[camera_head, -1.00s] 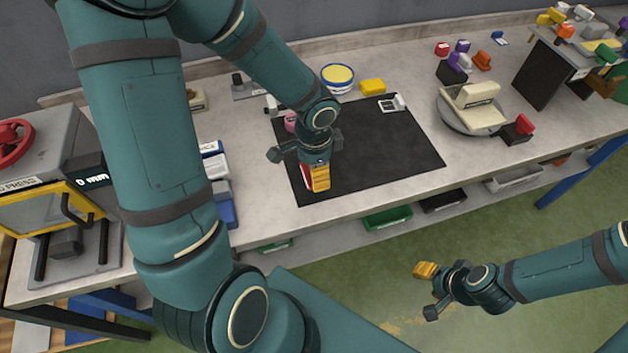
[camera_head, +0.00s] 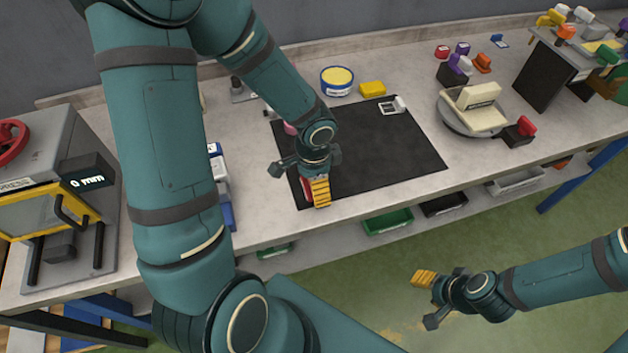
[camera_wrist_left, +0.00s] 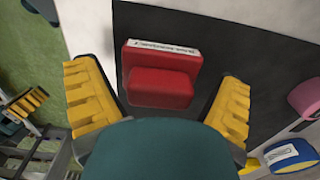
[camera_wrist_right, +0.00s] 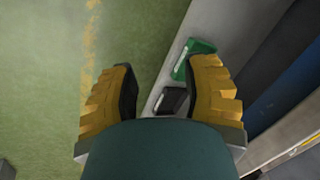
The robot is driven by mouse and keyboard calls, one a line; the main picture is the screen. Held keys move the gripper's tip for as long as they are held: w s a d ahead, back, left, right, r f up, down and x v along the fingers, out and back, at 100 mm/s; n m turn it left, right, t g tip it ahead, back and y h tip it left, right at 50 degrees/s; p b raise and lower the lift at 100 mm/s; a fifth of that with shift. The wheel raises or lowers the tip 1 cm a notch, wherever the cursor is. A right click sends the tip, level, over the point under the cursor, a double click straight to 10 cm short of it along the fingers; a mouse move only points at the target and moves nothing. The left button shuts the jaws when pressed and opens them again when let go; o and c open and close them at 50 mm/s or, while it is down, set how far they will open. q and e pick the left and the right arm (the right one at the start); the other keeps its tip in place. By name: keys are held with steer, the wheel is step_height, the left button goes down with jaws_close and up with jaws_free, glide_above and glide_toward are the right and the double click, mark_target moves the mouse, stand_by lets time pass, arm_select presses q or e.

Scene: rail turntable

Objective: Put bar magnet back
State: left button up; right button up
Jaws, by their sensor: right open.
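A red stepped block (camera_wrist_left: 160,80) with a white label strip lies on the black mat in the left wrist view. The label is too small to read, so I cannot tell whether this is the bar magnet or its holder. A sliver of its red (camera_head: 306,186) shows beside my left gripper (camera_head: 319,191) in the head view. My left gripper's yellow fingers are apart, one on each side of the block, with gaps visible between. My right gripper (camera_head: 425,279) is open and empty over the floor in front of the bench; its spread fingers also show in the right wrist view (camera_wrist_right: 165,66).
The black mat (camera_head: 400,160) is mostly bare on its right. A yellow-topped tub (camera_head: 337,80), a yellow block (camera_head: 372,89) and a cream-topped turntable (camera_head: 470,122) stand around it. A press (camera_head: 60,180) stands left. Green (camera_head: 387,221) and other bins sit under the bench.

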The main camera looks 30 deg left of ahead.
arm_select(q)
steer(key=shift+r, duration=0.15)
step_height(320, 180, up, 10)
steer(key=p, duration=0.3)
steer(key=shift+r+p, duration=0.2)
steer(key=shift+p, duration=0.2)
steer(key=shift+r, duration=0.8)
